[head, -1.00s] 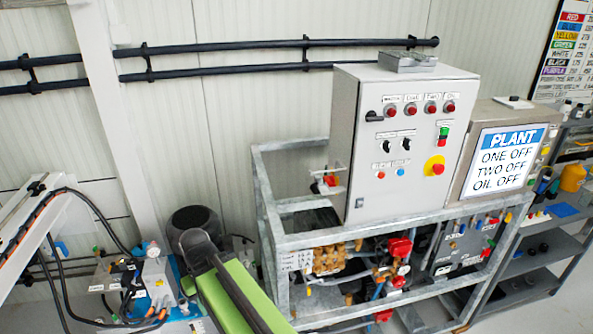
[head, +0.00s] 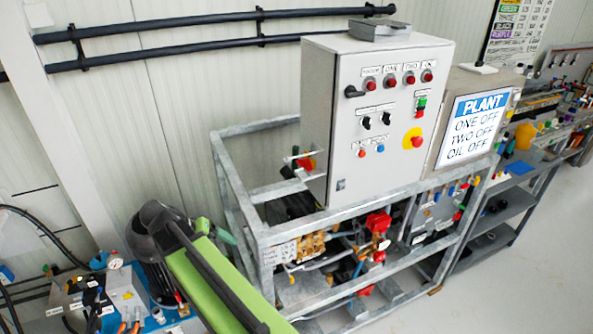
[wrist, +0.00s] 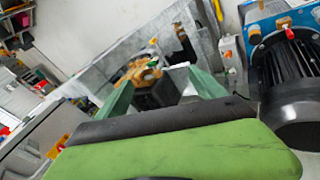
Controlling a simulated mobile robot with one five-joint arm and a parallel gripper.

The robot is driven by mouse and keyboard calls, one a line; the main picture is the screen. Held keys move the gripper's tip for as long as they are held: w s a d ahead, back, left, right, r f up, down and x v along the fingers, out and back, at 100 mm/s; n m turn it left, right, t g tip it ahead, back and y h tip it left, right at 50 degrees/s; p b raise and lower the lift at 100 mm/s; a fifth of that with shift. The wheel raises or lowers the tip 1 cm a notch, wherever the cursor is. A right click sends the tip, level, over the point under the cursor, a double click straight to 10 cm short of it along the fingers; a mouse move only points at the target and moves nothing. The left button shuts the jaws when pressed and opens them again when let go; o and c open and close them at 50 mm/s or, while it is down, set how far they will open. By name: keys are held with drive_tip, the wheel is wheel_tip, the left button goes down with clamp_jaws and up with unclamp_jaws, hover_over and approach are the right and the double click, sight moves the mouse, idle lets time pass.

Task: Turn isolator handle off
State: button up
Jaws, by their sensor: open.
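A red knob on a round yellow plate (head: 413,139) sits at the lower right of the grey control cabinet's front (head: 385,110). It looks like the isolator handle, but I cannot read its position. A small black handle (head: 353,91) is at the cabinet's upper left edge. My gripper (wrist: 160,92) shows in the wrist view as two greenish fingers spread apart, with nothing between them. It is apart from the cabinet front.
A galvanised frame (head: 225,185) carries the cabinet, with pipes and red valves (head: 378,222) below. A finned motor (head: 150,240) stands close to my arm; it also shows in the wrist view (wrist: 290,70). A PLANT sign (head: 478,125) is right of the cabinet. Floor is clear at lower right.

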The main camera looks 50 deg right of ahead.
drive_tip(key=w+d+r+m+g+h+b, duration=0.1)
drive_tip(key=w+d+r+m+g+h, duration=0.1)
drive_tip(key=d+r+m+h, duration=0.45)
drive_tip(key=m+g+h+b, duration=0.2)
drive_tip(key=m+g+h, duration=0.15)
drive_tip(key=m, duration=0.55)
approach(301, 165)
drive_tip(key=shift+n, duration=0.35)
drive_tip(key=x, duration=0.9)
drive_tip(key=shift+d+f, duration=0.15)
drive_tip(key=shift+d, duration=0.05)
